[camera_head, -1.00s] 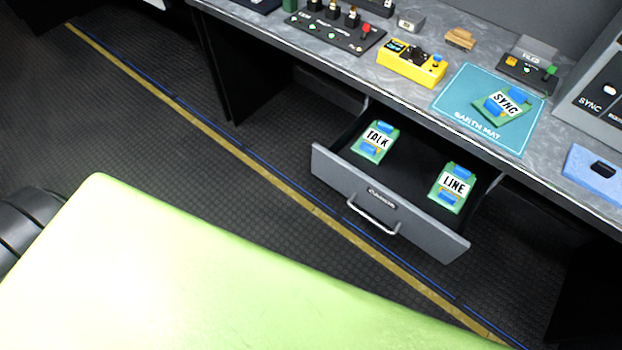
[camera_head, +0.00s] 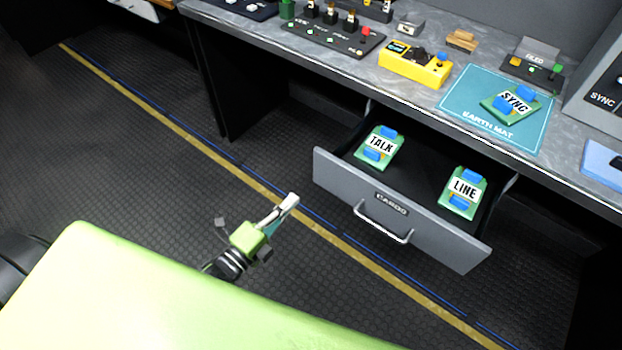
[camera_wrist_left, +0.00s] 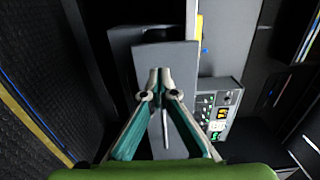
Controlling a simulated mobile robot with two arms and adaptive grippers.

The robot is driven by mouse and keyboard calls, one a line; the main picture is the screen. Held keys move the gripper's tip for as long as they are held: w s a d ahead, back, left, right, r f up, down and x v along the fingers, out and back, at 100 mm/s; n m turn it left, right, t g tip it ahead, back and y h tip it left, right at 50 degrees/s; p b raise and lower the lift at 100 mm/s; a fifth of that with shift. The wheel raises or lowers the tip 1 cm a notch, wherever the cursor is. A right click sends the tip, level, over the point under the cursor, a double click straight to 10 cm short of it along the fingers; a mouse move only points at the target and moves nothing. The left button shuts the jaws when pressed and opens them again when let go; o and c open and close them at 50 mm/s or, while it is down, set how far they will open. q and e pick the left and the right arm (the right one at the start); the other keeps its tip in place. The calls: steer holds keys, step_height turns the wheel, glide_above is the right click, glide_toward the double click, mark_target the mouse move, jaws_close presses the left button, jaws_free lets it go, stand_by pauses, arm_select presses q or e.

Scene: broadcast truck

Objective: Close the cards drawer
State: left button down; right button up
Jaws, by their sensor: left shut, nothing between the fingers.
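The cards drawer (camera_head: 385,204) is a grey drawer pulled out from under the desk, with a label and a metal bar handle (camera_head: 383,222) on its front. A TALK card (camera_head: 378,147) and a LINE card (camera_head: 463,191) lie inside it. My left gripper (camera_head: 291,200) is shut and empty, to the left of the drawer front and apart from it in the head view. In the left wrist view the fingertips (camera_wrist_left: 159,72) are together in front of a grey panel (camera_wrist_left: 165,60), with a thin light bar below them. My right gripper is not in view.
The desk top holds a teal mat (camera_head: 470,110) with a SYNC card (camera_head: 511,102), a yellow box (camera_head: 415,65) and a black switch panel (camera_head: 335,38). The dark floor in front of the drawer is clear, with a yellow line (camera_head: 180,126).

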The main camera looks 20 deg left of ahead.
mark_target(318, 173)
arm_select(q)
steer(key=x, duration=0.9)
steer(key=shift+w+f+p, duration=0.1)
steer(key=shift+f+p, duration=0.05)
steer(key=shift+p, duration=0.15)
